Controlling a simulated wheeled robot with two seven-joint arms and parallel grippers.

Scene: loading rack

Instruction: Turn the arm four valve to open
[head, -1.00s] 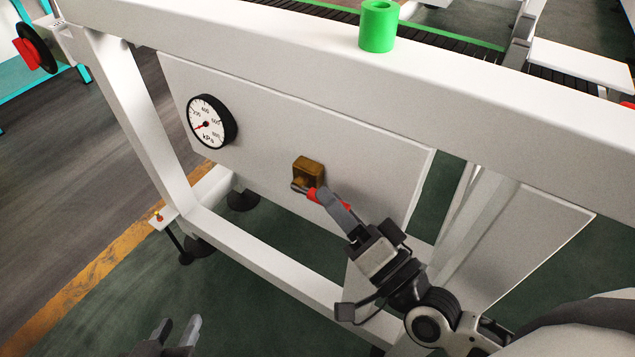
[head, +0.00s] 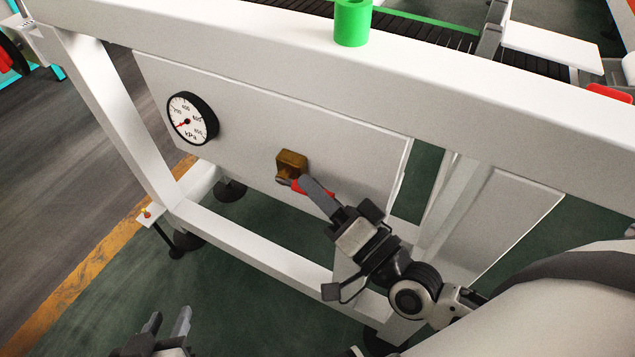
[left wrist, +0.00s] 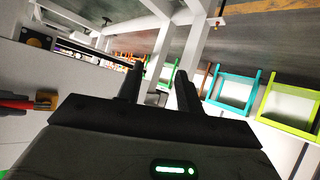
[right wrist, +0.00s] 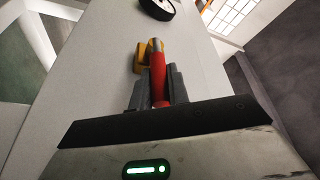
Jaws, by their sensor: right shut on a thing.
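The valve has a brass body (head: 291,163) on the white panel and a red handle (head: 318,193) that slants down to the right. In the right wrist view the red handle (right wrist: 158,77) lies between the fingers, with the brass body (right wrist: 140,58) beyond it. My right gripper (head: 312,190) is shut on the red handle; its fingers partly hide it. My left gripper (head: 170,328) is apart from the valve, low at the left, with its fingers spread and nothing between them; its fingers also show in the left wrist view (left wrist: 157,88).
A pressure gauge (head: 192,118) marked kPa is on the same panel (head: 240,130), left of the valve. A white frame beam (head: 260,45) runs above, carrying a green cylinder (head: 352,22). A lower white rail (head: 250,255) runs below. The floor at lower left is clear.

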